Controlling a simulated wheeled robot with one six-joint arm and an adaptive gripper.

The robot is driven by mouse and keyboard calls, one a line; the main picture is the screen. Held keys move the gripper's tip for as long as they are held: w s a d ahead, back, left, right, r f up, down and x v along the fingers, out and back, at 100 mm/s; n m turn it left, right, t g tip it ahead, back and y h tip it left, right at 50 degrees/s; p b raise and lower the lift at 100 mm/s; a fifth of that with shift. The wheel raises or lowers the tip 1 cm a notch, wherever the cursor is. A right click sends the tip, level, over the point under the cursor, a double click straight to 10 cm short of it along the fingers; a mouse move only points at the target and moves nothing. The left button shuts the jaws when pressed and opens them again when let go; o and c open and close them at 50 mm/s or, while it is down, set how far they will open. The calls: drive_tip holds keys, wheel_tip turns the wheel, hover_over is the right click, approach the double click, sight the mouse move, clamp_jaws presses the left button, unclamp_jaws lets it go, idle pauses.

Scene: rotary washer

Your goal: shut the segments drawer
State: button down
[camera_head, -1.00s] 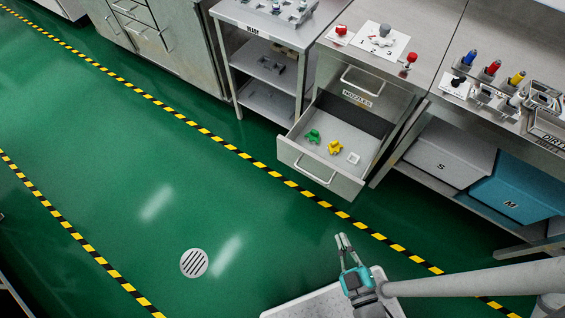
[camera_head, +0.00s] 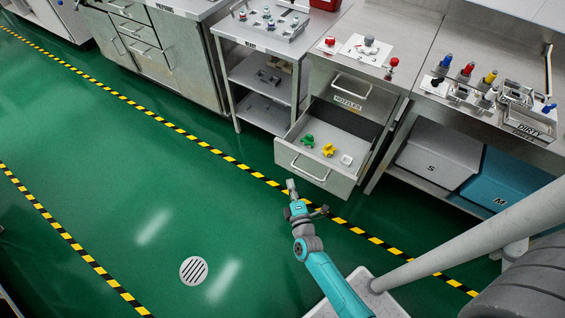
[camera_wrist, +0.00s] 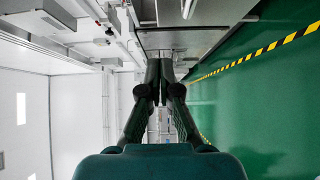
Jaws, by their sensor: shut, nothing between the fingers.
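The lower drawer (camera_head: 311,183) under the one labelled NOZZLES (camera_head: 348,103) stands pulled out, and no label shows on its front. Its handle (camera_head: 308,172) is on the front panel. Inside lie a green piece (camera_head: 307,141), a yellow piece (camera_head: 328,150) and a white square piece (camera_head: 346,160). My gripper (camera_head: 291,184) is shut and empty, near the left part of the drawer front in the head view. I cannot tell whether it touches the panel.
A shelf unit (camera_head: 240,75) stands left of the drawer cabinet. Grey bin S (camera_head: 432,165) and blue bin M (camera_head: 502,185) sit under the bench at right. A yellow-black floor stripe (camera_head: 232,160) passes before the furniture. The green floor at left is clear, with a drain (camera_head: 194,271).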

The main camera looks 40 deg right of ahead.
approach(288, 147)
drive_tip(key=w+a, duration=0.1)
drive_tip(key=w, duration=0.3)
drive_tip(key=shift+w+d+f, duration=0.1)
drive_tip(key=shift+w+d, duration=0.35)
drive_tip(key=shift+d, duration=0.45)
drive_tip(key=shift+w+d, duration=0.45)
drive_tip(key=shift+d, duration=0.4)
drive_tip(key=shift+d, duration=0.1)
